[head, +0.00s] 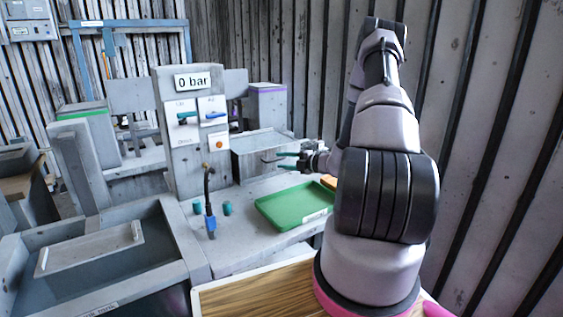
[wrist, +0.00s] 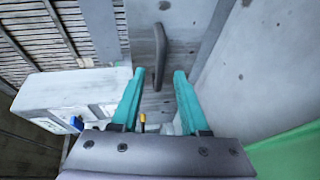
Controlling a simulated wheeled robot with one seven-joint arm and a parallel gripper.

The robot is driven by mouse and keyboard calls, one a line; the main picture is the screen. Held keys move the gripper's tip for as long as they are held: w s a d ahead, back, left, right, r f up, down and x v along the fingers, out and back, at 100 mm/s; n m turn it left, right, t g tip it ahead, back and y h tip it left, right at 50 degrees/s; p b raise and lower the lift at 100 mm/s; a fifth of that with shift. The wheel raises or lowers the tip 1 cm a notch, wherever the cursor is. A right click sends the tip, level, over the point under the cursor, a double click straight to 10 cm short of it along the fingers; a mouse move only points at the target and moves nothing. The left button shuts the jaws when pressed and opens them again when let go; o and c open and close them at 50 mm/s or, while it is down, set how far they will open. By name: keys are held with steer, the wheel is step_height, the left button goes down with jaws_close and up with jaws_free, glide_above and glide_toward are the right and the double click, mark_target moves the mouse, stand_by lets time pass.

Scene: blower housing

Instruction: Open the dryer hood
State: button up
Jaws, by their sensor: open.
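The dryer hood (head: 250,165) is a grey box to the right of the panel column in the head view, and its lid looks down. In the wrist view its grey face (wrist: 143,30) fills the upper middle and carries a dark bar handle (wrist: 161,45). My gripper (head: 277,160) has teal fingers and is in front of the hood. In the wrist view my gripper (wrist: 159,74) is open and empty, with the near end of the handle appearing between the fingertips. I cannot tell whether either finger touches it.
A green tray (head: 285,207) lies on the bench below my gripper. A panel column (head: 185,150) with a "0 bar" display stands left of the hood. A hose with a blue nozzle (head: 211,222) and teal cylinders (head: 227,208) are before it. A basin (head: 170,235) is at left.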

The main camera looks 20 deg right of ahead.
steer(key=shift+w+a, duration=0.25)
steer(key=shift+w, duration=0.1)
jaws_close()
steer(key=shift+f, duration=0.1)
stand_by(1.1)
